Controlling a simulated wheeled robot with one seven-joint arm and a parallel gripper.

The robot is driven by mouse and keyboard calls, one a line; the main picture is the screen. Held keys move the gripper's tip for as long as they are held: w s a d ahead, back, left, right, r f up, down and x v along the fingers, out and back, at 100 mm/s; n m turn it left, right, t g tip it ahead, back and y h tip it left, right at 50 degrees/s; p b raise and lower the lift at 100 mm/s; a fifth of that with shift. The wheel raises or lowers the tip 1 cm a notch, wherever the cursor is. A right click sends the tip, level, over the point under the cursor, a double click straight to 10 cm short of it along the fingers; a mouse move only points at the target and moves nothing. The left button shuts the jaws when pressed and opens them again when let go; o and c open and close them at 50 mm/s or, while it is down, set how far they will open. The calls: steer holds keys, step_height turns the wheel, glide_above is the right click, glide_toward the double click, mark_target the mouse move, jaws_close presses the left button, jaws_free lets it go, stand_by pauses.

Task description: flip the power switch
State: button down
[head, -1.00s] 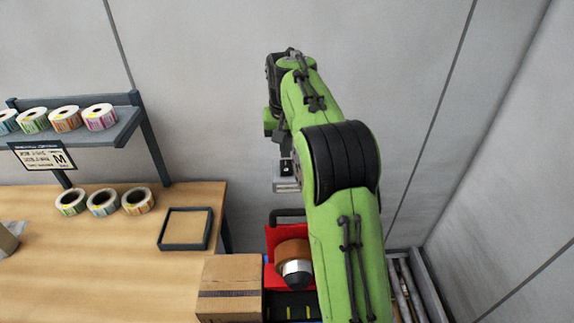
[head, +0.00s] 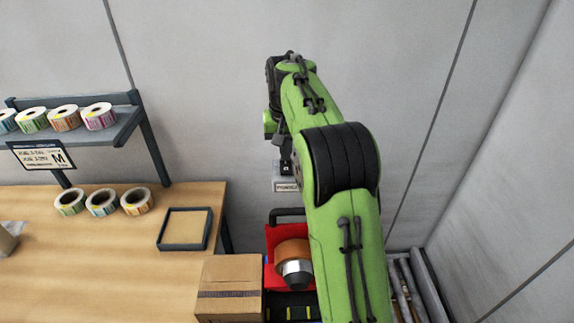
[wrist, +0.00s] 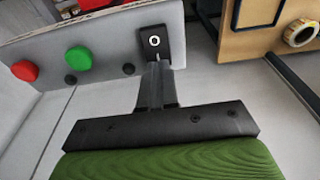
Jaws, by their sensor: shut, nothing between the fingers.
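The power switch (wrist: 154,42) is a black rocker with a white ring mark, set on a light grey panel (wrist: 110,50) in the wrist view. My gripper (wrist: 156,68) is shut and empty. Its fingertips are right at the lower edge of the switch; I cannot tell whether they touch it. A red button (wrist: 24,70) and a green button (wrist: 78,58) are on the same panel to the left. In the head view my gripper (head: 286,160) is just above a small light grey box (head: 286,185), and the switch is too small to make out clearly.
A wooden table (head: 100,260) on the left holds label rolls (head: 103,202), a tray (head: 186,229) and a shelf (head: 110,130). A cardboard box (head: 229,287) and a red machine part (head: 280,232) stand in front. A grey wall is behind.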

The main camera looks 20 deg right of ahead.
steer(key=shift+f, duration=0.4)
step_height(320, 180, up, 3)
steer(key=p, duration=0.2)
steer(key=shift+f+p, duration=0.1)
steer(key=shift+p, duration=0.2)
steer(key=shift+r, duration=2.15)
steer(key=s+a+n+t+b, duration=0.1)
steer(key=s+a+b, duration=0.15)
steer(key=s, duration=0.35)
steer(key=s+a+f+n+t+b, duration=0.1)
steer(key=s+a, duration=0.2)
steer(key=s, duration=0.2)
steer(key=s+a+n+b, duration=0.1)
steer(key=s+a+b, duration=0.1)
steer(key=s, duration=0.4)
steer(key=s+a+f+n+t+b, duration=0.1)
steer(key=s+a+f+t+b, duration=0.1)
steer(key=s+f, duration=0.9)
steer(key=s+a+b, duration=0.1)
steer(key=s, duration=0.2)
steer(key=shift+f+n+y, duration=0.2)
steer(key=shift+n+y, duration=0.1)
steer(key=shift+y, duration=0.1)
